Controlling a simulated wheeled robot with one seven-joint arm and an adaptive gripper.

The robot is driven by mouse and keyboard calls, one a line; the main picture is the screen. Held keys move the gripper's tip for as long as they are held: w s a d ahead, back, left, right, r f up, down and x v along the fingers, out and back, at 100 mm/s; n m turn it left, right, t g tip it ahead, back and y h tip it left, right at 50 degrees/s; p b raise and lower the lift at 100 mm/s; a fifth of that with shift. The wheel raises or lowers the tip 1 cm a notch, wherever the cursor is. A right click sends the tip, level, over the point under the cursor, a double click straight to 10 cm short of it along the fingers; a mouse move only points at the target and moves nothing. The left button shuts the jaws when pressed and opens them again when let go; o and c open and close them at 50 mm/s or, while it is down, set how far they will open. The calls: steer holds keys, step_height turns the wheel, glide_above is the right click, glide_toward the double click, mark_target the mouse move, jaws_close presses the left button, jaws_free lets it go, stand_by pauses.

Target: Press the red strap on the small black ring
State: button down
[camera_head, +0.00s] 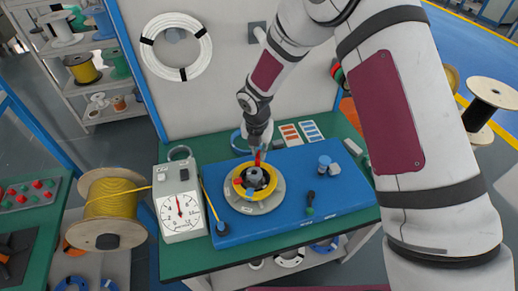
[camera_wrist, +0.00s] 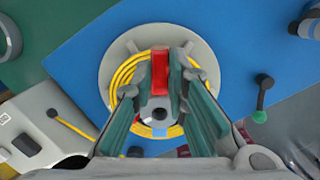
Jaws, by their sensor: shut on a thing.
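My gripper (camera_wrist: 161,88) is shut on a red strap (camera_wrist: 161,72), a short upright red piece between the fingertips. In the head view the strap (camera_head: 257,158) points down from the gripper at the far side of a yellow cable coil (camera_head: 239,194). The coil lies around a dark hub (camera_head: 256,177) on a round grey plate (camera_head: 266,208). In the wrist view the strap appears over the coil's far part; I cannot tell whether it touches. My fingers hide much of the coil. I cannot tell a separate small black ring from the dark hub.
Red and blue strap cards (camera_head: 290,134) lie behind.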

mark_target(259, 162)
steer(key=shift+f, duration=0.2)
stand_by(0.3)
steer(key=shift+f+b, duration=0.45)
steer(key=shift+f, duration=0.85)
steer(key=shift+f+b, duration=0.4)
steer(key=shift+f, duration=0.2)
stand_by(1.4)
steer(key=c, duration=1.5)
jaws_free()
steer(key=shift+r+p, duration=0.3)
steer(key=shift+r, duration=3.75)
